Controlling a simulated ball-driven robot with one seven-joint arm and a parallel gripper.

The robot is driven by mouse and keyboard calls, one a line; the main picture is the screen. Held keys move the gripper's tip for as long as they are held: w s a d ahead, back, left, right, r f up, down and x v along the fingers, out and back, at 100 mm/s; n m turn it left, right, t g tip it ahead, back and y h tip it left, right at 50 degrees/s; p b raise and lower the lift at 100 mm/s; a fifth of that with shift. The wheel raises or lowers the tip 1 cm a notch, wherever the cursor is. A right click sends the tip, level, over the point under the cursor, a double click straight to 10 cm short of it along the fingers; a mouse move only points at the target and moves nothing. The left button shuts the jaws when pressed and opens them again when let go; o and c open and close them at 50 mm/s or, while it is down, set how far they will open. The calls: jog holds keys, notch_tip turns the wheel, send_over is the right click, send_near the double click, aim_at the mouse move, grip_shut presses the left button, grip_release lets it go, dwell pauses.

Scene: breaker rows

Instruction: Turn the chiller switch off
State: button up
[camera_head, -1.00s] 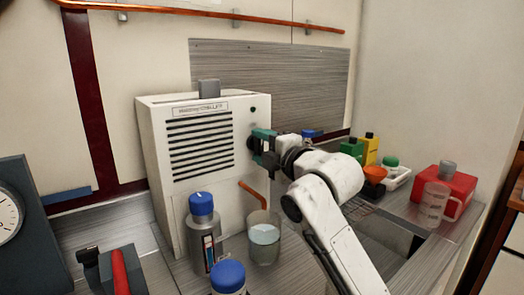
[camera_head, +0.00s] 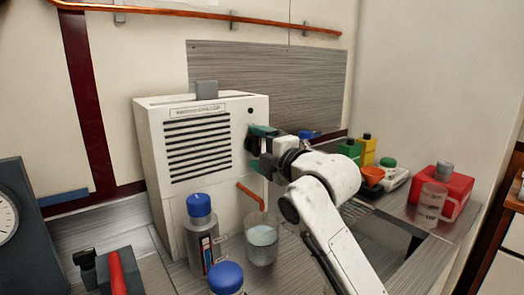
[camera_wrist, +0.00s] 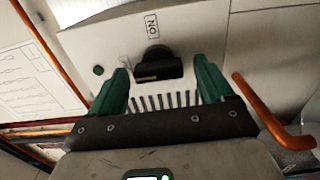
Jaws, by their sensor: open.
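The white chiller (camera_head: 150,150) stands on the bench with a slatted front and a label plate at its top. Its black switch knob (camera_wrist: 158,65) shows in the wrist view, below a small label that reads ON turned sideways. In the head view my gripper hides the knob. My gripper (camera_head: 258,139) is at the right side of the chiller's front. In the wrist view my gripper (camera_wrist: 163,75) is open, with one green finger on each side of the knob. I cannot tell whether the fingers touch it. A small round lamp (camera_head: 250,110) looks dark.
A blue-capped bottle (camera_head: 202,240) and a glass beaker (camera_head: 262,240) stand before the chiller, near an orange pipe (camera_head: 250,195). A red box (camera_head: 458,182), a clear mug (camera_head: 431,205) and several small containers are at the right. A red-handled device (camera_head: 117,275) is at front left.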

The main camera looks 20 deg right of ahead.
jog(key=v, duration=1)
jog(key=shift+s, duration=0.4)
jog(key=shift+d+r, duration=0.1)
